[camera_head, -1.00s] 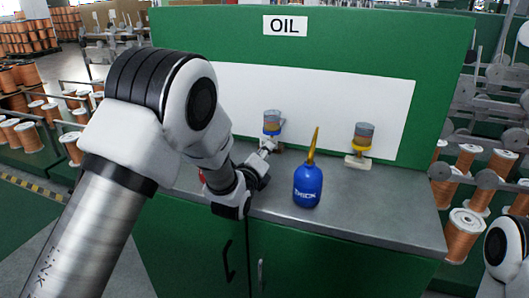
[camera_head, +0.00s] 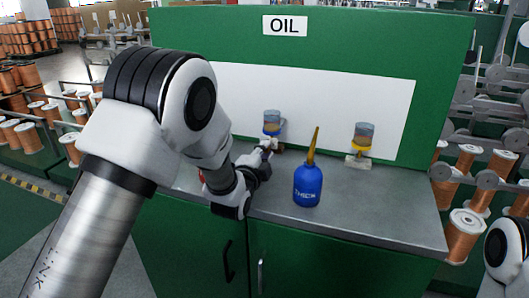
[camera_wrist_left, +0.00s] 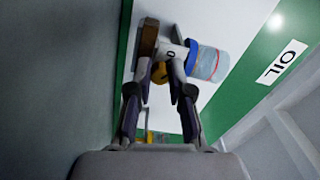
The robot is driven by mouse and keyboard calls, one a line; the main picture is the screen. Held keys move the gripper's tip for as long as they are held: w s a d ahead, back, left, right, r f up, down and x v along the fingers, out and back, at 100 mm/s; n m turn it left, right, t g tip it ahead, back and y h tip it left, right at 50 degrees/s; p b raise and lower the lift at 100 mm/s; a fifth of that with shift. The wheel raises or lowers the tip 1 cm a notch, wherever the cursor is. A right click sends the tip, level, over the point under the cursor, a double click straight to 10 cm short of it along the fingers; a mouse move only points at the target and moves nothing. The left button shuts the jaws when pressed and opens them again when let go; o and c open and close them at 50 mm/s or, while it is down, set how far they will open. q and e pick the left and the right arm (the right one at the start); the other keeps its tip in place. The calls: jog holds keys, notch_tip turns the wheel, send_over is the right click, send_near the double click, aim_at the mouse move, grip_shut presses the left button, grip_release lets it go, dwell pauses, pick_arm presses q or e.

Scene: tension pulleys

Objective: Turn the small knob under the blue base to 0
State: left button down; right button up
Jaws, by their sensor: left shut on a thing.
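The oiler with the blue base (camera_head: 272,130) stands at the back of the bench, left of centre, with a clear cup on top. In the left wrist view its blue ring (camera_wrist_left: 191,57) and clear cup lie sideways, beside a white body marked 0 (camera_wrist_left: 171,54). A small orange-yellow knob (camera_wrist_left: 160,73) sits between the fingertips. My left gripper (camera_head: 268,147) reaches to it just under the blue base and is shut on the knob; it also shows in the left wrist view (camera_wrist_left: 161,72). In the head view the fingers hide the knob.
A blue oil can (camera_head: 307,186) with a yellow spout stands right of my left gripper. A second oiler with a yellow base (camera_head: 361,147) stands farther right. A red thing is partly hidden behind my left arm. The bench's right front (camera_head: 390,215) is clear.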

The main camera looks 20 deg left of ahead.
pick_arm(q)
jog(key=shift+f+n, duration=0.1)
jog(key=shift+n, duration=1)
jog(key=c, duration=1.1)
grip_release()
jog(key=shift+o, duration=0.2)
jog(key=s, duration=1.2)
jog(key=shift+a, duration=0.25)
